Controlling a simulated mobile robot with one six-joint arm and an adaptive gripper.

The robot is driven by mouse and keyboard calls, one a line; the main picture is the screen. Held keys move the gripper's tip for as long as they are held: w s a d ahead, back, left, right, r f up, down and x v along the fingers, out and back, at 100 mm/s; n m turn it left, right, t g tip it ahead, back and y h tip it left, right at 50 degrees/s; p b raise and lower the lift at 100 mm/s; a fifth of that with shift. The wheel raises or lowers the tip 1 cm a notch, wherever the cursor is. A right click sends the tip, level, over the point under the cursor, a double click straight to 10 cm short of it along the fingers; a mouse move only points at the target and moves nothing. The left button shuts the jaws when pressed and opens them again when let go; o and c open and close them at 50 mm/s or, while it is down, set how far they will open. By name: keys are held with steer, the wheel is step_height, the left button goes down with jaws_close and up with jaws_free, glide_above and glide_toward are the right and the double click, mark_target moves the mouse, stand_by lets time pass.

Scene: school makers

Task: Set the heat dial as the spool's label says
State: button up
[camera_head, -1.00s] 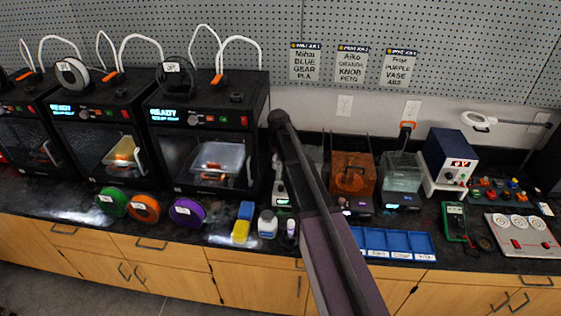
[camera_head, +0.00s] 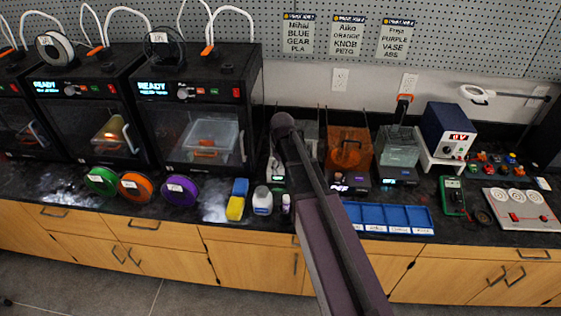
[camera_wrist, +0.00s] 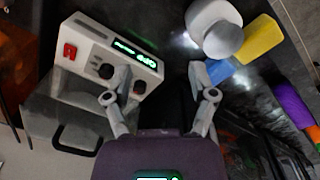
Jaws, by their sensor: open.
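A white box device (camera_wrist: 88,38) is at the upper left of the wrist view, with a red switch, a lit green display and two dark dials (camera_wrist: 104,71). My gripper (camera_wrist: 158,96) is open and empty. Its left finger overlaps the device's front by the dials; contact cannot be told. In the head view my arm mostly hides this device (camera_head: 274,172). A green spool (camera_head: 100,181), an orange spool (camera_head: 135,187) and a purple spool (camera_head: 180,190) stand on the bench with white labels. A grey-white spool (camera_head: 54,46) and a dark spool (camera_head: 162,44) sit atop printers. Spool labels are too small to read.
Black printers (camera_head: 197,125) with READY displays and knobs stand at the left. A white bottle (camera_wrist: 208,18) and yellow block (camera_wrist: 262,40) are close to my right finger. An orange tank (camera_head: 347,150), clear tank (camera_head: 398,148) and blue tray (camera_head: 390,218) are right of my arm.

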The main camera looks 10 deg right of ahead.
steer(key=s+f+m+b, duration=0.2)
steer(key=s, duration=0.6)
steer(key=s+f+m+b, duration=0.2)
steer(key=s+f+b, duration=0.1)
steer(key=s, duration=0.5)
steer(key=shift+s+d+f, duration=0.25)
steer(key=shift+s+f, duration=0.1)
steer(key=shift+d, duration=0.1)
stand_by(0.8)
